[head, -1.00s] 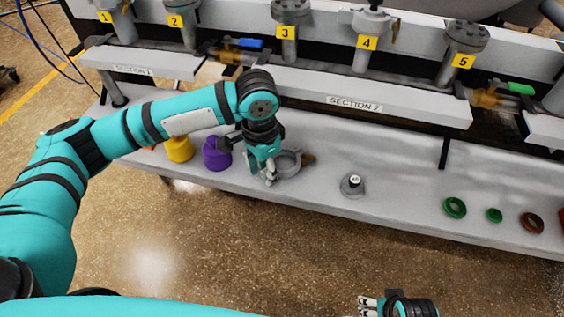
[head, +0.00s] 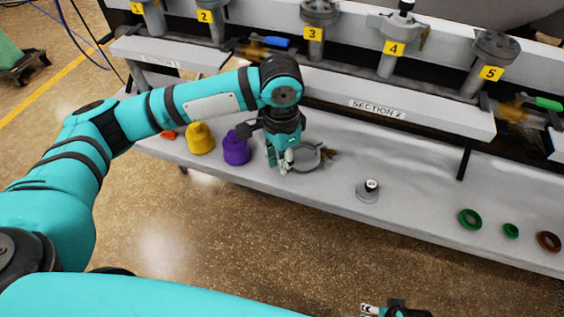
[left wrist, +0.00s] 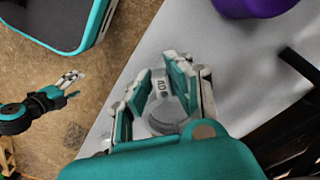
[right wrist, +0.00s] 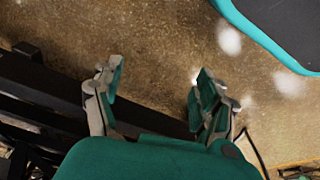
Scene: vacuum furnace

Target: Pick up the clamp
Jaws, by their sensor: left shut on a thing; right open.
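The clamp (head: 309,157) is a grey ring with a brass wing nut on its right side, at the front part of the grey bench. My left gripper (head: 283,163) points down at the ring's left side and is shut on it. In the left wrist view the fingers (left wrist: 152,88) reach around part of the grey clamp ring (left wrist: 163,126). I cannot tell whether the clamp is clear of the bench surface. My right gripper (right wrist: 155,82) is open and empty above the floor; only part of it shows at the bottom of the head view (head: 368,311).
On the bench (head: 420,205), a yellow part (head: 200,138) and a purple part (head: 236,149) stand left of the clamp. A small grey fitting (head: 368,192) and green rings (head: 470,219) lie to the right. Numbered pipe ports and the SECTION 2 ledge (head: 420,112) rise behind.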

